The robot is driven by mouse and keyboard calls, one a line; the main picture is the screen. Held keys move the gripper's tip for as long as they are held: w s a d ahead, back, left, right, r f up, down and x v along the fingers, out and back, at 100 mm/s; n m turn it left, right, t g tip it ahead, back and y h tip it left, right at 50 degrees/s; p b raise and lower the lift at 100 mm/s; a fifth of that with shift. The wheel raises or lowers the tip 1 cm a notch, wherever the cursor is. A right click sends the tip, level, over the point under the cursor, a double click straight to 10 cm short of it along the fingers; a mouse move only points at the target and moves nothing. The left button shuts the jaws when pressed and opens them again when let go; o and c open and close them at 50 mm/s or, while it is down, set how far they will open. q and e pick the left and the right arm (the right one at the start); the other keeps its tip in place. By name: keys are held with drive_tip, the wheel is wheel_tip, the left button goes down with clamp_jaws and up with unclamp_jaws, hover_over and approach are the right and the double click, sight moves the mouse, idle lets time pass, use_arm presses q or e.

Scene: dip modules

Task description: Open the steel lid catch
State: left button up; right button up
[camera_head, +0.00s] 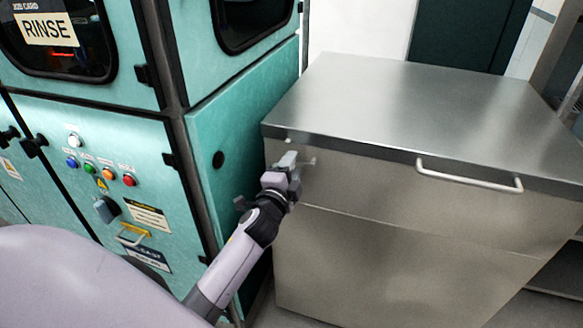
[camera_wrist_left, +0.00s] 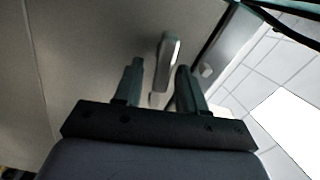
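The steel chest (camera_head: 340,265) has a flat steel lid (camera_head: 400,100) that lies closed on top. The small pale lid catch (camera_head: 309,161) is on the chest's front, near its left corner and below the lid edge. It is partly hidden by my left gripper (camera_head: 288,172). In the left wrist view, the catch (camera_wrist_left: 171,50) shows as a short lever between and just beyond the fingertips. My left gripper (camera_wrist_left: 160,76) is open, with its fingers on either side of the lever; I cannot tell whether either touches it. My right gripper is not in view.
A teal rinse cabinet (camera_head: 235,130) with buttons stands close on the left of the chest, leaving a narrow gap. A bar handle (camera_head: 470,178) runs along the lid's front edge. The lid top is clear.

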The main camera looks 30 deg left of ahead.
use_arm(q)
drive_tip(key=shift+s, duration=0.1)
drive_tip(key=v, duration=0.7)
idle(0.5)
drive_tip(key=s+d+f+n+g+h, duration=0.3)
drive_tip(key=s+d+f+n, duration=0.2)
drive_tip(key=s+f, duration=0.4)
drive_tip(key=s+d+f+n+g+h, duration=0.3)
drive_tip(key=s+d+f+n+g, duration=0.1)
drive_tip(key=s+f, duration=0.5)
drive_tip(key=shift+s+d+f+n+p, duration=0.2)
drive_tip(key=shift+s+d+n+p, duration=0.15)
drive_tip(key=shift+s+d+n, duration=0.6)
idle(0.4)
